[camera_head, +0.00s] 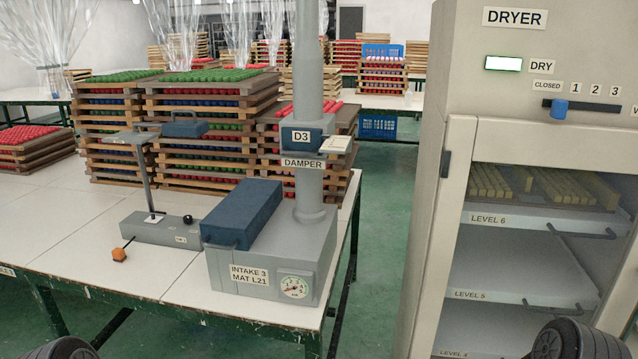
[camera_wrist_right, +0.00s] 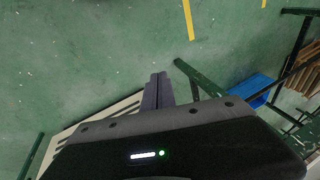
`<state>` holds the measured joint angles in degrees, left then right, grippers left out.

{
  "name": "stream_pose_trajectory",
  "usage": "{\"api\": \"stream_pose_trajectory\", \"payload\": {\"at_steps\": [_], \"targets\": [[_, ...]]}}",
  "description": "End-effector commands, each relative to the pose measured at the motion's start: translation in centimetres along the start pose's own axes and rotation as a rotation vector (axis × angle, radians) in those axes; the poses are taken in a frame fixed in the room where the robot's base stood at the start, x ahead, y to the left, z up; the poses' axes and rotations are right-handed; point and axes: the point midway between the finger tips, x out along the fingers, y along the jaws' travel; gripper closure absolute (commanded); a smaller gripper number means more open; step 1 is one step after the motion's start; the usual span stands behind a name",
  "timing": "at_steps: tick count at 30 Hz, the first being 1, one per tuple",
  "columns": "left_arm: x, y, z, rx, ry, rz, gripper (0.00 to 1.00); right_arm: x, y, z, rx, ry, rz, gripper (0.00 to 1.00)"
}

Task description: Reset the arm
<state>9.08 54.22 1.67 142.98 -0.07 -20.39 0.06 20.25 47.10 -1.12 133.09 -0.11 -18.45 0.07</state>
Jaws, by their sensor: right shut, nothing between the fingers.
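My right gripper (camera_wrist_right: 157,78) shows in the right wrist view with its two dark fingers together and nothing between them. It points out over the green floor, past a pale panel edge. In the head view only dark rounded parts of my two arms show at the bottom left and bottom right corners. Neither gripper shows there, and my left gripper is out of view. No object is seen in contact with the right fingers.
A table (camera_head: 165,262) carries an intake unit (camera_head: 255,265) with a D3 damper pipe. Stacked trays (camera_head: 205,160) of coloured pieces stand behind. The dryer (camera_head: 440,200) stands at right with trays inside. Green floor (camera_head: 385,230) lies between. A blue crate (camera_wrist_right: 250,90) shows in the wrist view.

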Motion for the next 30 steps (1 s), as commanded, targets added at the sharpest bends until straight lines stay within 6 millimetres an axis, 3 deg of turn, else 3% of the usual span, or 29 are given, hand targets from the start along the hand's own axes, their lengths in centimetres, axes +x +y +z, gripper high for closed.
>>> {"api": "stream_pose_trajectory", "payload": {"at_steps": [1,3,6,9,30], "targets": [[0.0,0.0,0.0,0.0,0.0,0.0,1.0,0.0,-1.7,3.8,-0.036,-0.059,-0.02,1.0],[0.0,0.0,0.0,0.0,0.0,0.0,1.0,-0.3,-3.3,8.1,-0.079,-0.127,-0.04,1.0],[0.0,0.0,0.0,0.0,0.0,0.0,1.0,-0.9,-4.7,12.7,-0.133,-0.213,-0.059,1.0],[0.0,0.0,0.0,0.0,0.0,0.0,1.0,-1.1,-6.0,15.1,-0.187,-0.259,-0.075,1.0],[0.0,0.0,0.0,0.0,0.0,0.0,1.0,-1.0,-6.5,15.4,-0.215,-0.263,-0.08,1.0]]}}
